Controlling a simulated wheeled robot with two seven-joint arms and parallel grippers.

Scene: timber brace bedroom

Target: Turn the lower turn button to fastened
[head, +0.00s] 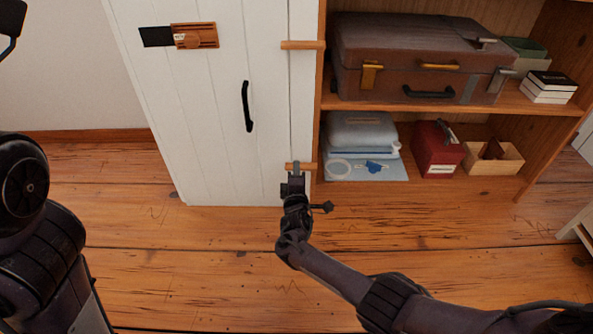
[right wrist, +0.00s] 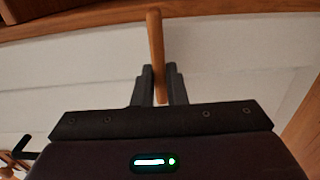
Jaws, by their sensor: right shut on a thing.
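The lower turn button (head: 306,166) is a small wooden bar at the lower right edge of the white door (head: 215,120). It lies about level, reaching from the door's edge strip to the shelf's side. My right gripper (head: 296,177) is shut on it from the front. In the right wrist view the bar (right wrist: 155,45) stands between the two dark fingers (right wrist: 158,85), which cover part of it. The upper turn button (head: 302,45) also lies level across the door's edge. A dark part at the top left corner may be my left gripper (head: 10,18); its fingers cannot be made out.
The door has a black handle (head: 247,106) and a wooden latch plate (head: 195,36). Right of it, open shelves hold a brown suitcase (head: 420,60), a grey case (head: 362,130), a red box (head: 436,150) and a wooden bin (head: 492,158). The plank floor (head: 190,260) in front is clear.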

